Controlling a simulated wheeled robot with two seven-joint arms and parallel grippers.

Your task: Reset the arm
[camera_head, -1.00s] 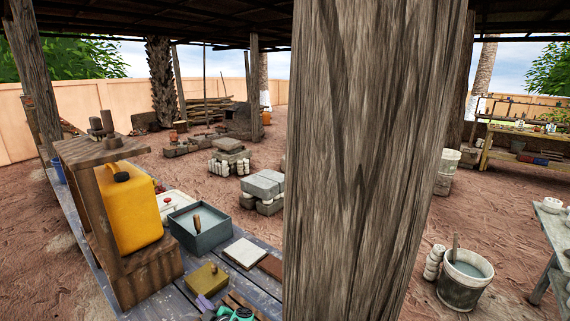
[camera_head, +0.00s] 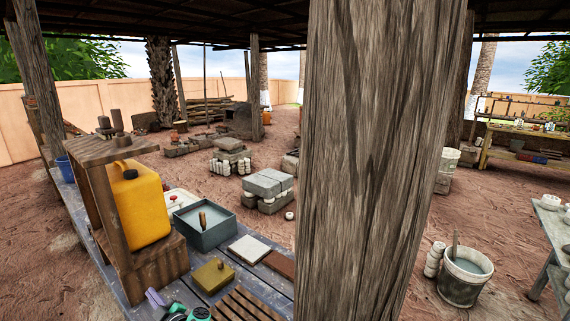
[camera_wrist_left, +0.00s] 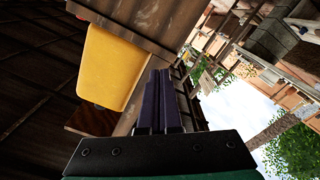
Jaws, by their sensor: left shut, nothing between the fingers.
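My left gripper (camera_head: 154,297) shows at the bottom of the head view, with purple fingers and a green body partly cut off by the frame edge. In the left wrist view its two dark purple fingers (camera_wrist_left: 160,104) lie close together, shut with nothing between them. It is beside the front end of the wooden stand (camera_head: 160,265) that holds a yellow jerrycan (camera_head: 147,215). The jerrycan also shows in the left wrist view (camera_wrist_left: 106,66), at upper left beyond the fingers. My right gripper is in neither view.
A plank bench (camera_head: 205,300) carries a grey basin (camera_head: 204,236), a white tile (camera_head: 249,249), an olive block with a knob (camera_head: 213,276) and a slatted wooden piece (camera_head: 247,305). A thick wooden post (camera_head: 370,160) blocks the middle. A bucket (camera_head: 464,277) stands at right.

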